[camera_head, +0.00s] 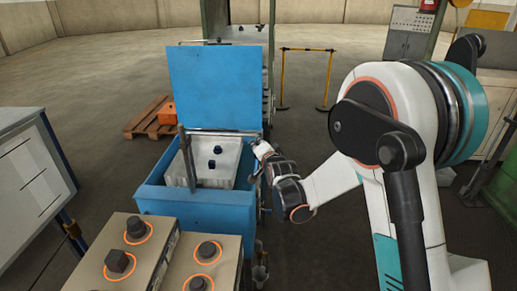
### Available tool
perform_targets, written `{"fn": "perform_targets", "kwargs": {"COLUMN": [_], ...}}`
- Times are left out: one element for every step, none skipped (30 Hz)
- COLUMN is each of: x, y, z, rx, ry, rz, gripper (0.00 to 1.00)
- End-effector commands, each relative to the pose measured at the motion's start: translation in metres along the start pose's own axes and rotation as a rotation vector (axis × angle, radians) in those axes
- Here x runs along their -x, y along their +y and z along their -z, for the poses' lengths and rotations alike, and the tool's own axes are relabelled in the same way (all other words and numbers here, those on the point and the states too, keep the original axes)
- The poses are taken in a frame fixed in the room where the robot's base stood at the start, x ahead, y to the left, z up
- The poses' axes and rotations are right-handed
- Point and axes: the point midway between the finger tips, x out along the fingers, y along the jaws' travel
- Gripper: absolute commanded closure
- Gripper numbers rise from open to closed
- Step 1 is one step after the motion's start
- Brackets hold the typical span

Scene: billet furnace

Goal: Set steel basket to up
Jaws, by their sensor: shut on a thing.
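A blue tank (203,214) stands with its blue lid (212,87) raised. The pale grey steel basket (228,160) sits inside the tank, its upper part showing above the tank's front rim. Two small dark pieces (217,151) show in the basket. My gripper (258,158) is at the right side of the tank, beside the basket. It is shut on a small part there, which the gripper mostly hides; I cannot tell its exact shape.
Control boxes with black knobs (135,228) stand in front of the tank. A dark upright bar (187,160) rises at its left front. A wooden pallet (150,117) and a yellow barrier (304,50) stand behind. Open floor lies beyond.

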Motion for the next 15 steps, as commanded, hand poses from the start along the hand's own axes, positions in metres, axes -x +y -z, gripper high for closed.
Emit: {"fn": "perform_targets", "kwargs": {"x": [-0.0004, -0.0004, -0.0005, -0.0005, -0.0006, -0.0007, -0.0007, -0.0008, -0.0008, -0.0008, -0.0009, -0.0009, -0.0009, -0.0008, -0.0008], "y": [-0.0037, -0.0039, -0.0041, -0.0042, -0.0044, -0.0044, -0.0045, -0.0046, -0.0047, -0.0047, -0.0048, -0.0048, -0.0046, -0.0044, -0.0041], "z": [0.0028, 0.0029, 0.0030, 0.0031, 0.0031, 0.0032, 0.0032, 0.0033, 0.0033, 0.0034, 0.0034, 0.0034, 0.0032, 0.0031, 0.0029], "rx": [0.000, 0.000, 0.001, 0.001, 0.001, 0.001, 0.001, 0.001, 0.001, 0.001, 0.001, 0.001, 0.001, 0.001, 0.001], "ry": [0.005, 0.005, 0.006, 0.006, 0.006, 0.006, 0.006, 0.006, 0.006, 0.006, 0.006, 0.006, 0.006, 0.006, 0.005], "rz": [0.007, 0.007, 0.007, 0.008, 0.008, 0.008, 0.008, 0.008, 0.008, 0.008, 0.008, 0.008, 0.008, 0.007, 0.007], "gripper": [1.00, 1.00, 1.00, 1.00, 1.00, 1.00, 1.00, 1.00, 1.00, 1.00, 0.75, 0.66, 0.62, 0.62, 0.62]}}
